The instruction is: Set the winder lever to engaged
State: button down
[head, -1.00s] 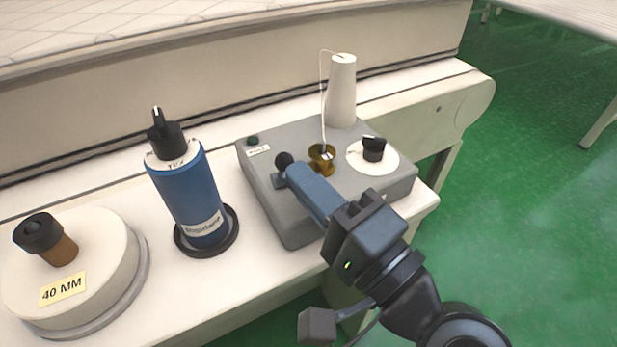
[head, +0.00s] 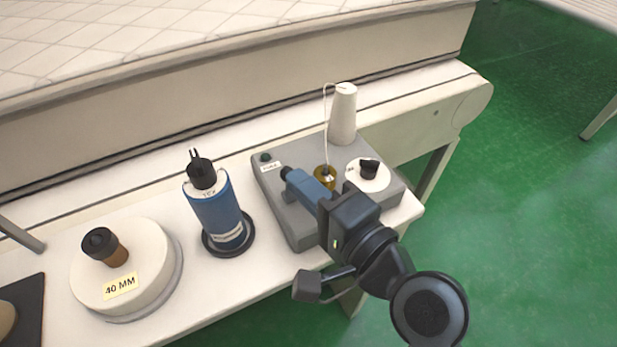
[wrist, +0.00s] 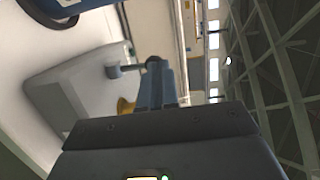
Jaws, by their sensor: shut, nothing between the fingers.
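The grey winder box (head: 288,218) sits on the white bench ledge. Its lever, a short grey stem (wrist: 124,71) with a black ball knob (wrist: 153,62), stands on the box's left part; the knob also shows in the head view (head: 286,172). My gripper (head: 294,178) is shut and empty, its blue-grey fingers reaching over the box from the right front. In the wrist view the fingertips (wrist: 161,70) are at the knob; I cannot tell whether they touch. The fingers partly hide the lever in the head view, and its exact setting is unclear.
On the winder are a brass bobbin (head: 324,180), a white dial (head: 367,183) with black knob and a green button (head: 266,157). A thread cone (head: 343,115) stands behind. A blue bottle (head: 218,217) and "40 MM" disc (head: 112,262) stand left.

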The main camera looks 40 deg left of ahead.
jog(key=shift+w+a+r+p, duration=0.1)
jog(key=shift+w+a+r, duration=0.1)
jog(key=shift+a, duration=0.35)
jog(key=shift+w+a+r+p, duration=0.15)
jog(key=shift+w+a+r, duration=0.1)
jog(key=shift+a, duration=0.25)
jog(key=shift+w+a+r+p, duration=0.1)
jog(key=shift+w+a+r, duration=0.1)
jog(key=shift+a, duration=0.35)
